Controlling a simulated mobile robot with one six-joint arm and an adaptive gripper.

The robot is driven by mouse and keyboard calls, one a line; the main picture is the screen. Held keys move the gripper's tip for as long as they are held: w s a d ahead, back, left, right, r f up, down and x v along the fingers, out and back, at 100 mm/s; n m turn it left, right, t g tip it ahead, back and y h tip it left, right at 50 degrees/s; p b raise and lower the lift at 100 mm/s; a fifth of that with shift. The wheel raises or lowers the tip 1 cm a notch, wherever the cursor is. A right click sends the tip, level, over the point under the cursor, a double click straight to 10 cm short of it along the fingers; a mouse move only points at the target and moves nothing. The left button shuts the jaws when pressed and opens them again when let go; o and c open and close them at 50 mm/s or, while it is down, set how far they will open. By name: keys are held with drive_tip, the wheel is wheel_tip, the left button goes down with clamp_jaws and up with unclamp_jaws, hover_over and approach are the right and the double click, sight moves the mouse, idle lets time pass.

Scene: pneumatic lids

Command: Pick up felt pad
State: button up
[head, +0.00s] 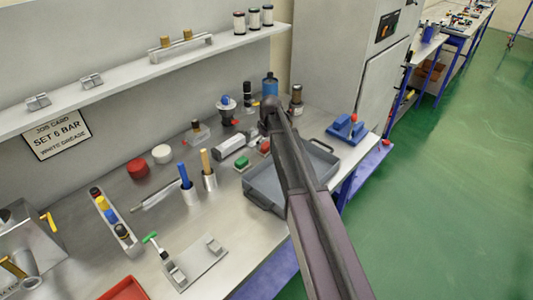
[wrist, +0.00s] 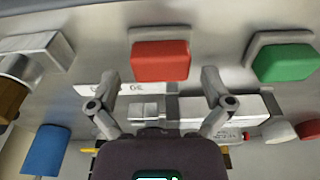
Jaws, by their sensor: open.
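No piece is plainly marked as the felt pad. Two coloured blocks on grey bases could be it, but I cannot tell which. The red block (wrist: 160,61) lies just ahead of my gripper's fingertips in the wrist view, and it also shows in the head view (head: 265,147). The green block (wrist: 286,62) lies to its right; the head view shows it too (head: 242,163). My gripper (wrist: 160,82) is open with its two fingers wide apart and nothing held. In the head view my arm hides much of the gripper and the bench under it.
A grey tray (head: 262,200) stands right of the green block, partly behind my arm. A grey labelled block (head: 232,145) lies nearby. Cups with blue and yellow handles (head: 209,180), a red round lid (head: 138,168) and a white one (head: 162,154) stand left. A shelf (head: 130,80) overhangs the back.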

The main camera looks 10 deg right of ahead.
sight(265, 145)
drive_tip(key=shift+a+f+b, duration=0.1)
drive_tip(key=shift+f+b, duration=0.4)
drive_tip(key=shift+f, duration=0.25)
drive_tip(key=c, duration=1.1)
drive_tip(key=shift+c, duration=0.2)
drive_tip(key=shift+r, duration=0.2)
wheel_tip(265, 145, up, 10)
drive_tip(key=p, duration=1)
drive_tip(key=shift+f, duration=0.15)
